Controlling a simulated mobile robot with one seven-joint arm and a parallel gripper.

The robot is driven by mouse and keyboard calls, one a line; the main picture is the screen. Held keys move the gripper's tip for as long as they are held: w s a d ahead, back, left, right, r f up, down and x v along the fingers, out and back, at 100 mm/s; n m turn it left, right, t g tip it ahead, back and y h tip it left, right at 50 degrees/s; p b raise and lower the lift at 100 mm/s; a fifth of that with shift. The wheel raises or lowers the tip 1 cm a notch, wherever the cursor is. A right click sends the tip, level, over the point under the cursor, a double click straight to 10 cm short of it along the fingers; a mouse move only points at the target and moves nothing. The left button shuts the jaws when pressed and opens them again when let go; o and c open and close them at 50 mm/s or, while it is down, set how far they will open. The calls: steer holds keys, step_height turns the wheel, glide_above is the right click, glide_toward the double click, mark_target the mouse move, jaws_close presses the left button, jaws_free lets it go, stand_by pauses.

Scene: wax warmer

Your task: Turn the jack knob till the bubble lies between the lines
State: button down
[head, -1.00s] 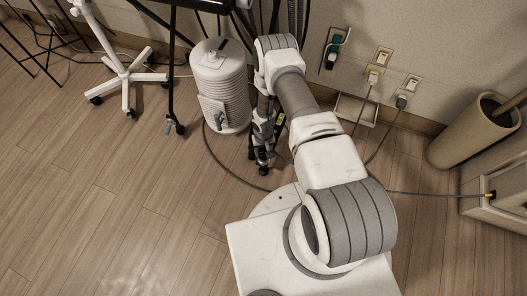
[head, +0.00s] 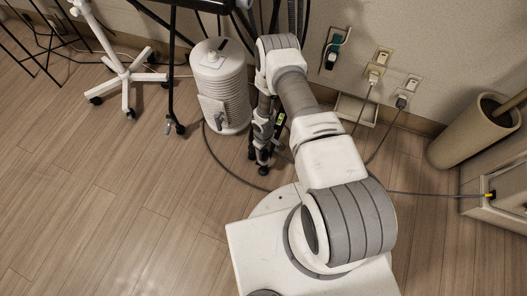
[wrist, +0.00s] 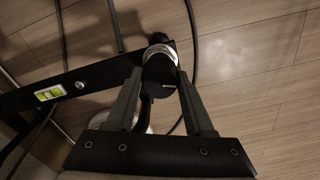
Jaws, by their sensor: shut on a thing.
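In the wrist view the jack knob (wrist: 159,72) is a round dark disc with a silver ring at its far edge and a pale mark on its face. My gripper (wrist: 161,82) has one finger on each side of the knob and is shut on it. A yellow-green level vial (wrist: 50,92) sits in a black bar (wrist: 88,77) left of the knob. The bubble is too small to place against the lines. In the head view my gripper (head: 259,163) points down near the floor, with the knob hidden there. The vial (head: 281,118) is a small yellow-green spot beside it.
A white ribbed tank (head: 219,88) stands close left of my gripper. A wheeled white stand (head: 125,76) is farther left. Cables run over the floor, and plugged outlets (head: 378,66) are on the wall behind. A beige bin (head: 475,132) stands at right. The left foreground floor is clear.

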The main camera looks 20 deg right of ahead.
mark_target(263, 152)
stand_by(0.4)
steer(key=shift+c, duration=1.4)
jaws_free()
step_height(263, 152, up, 18)
steer(key=p, duration=0.6)
steer(key=shift+f+p, duration=0.25)
steer(key=shift+p, duration=0.05)
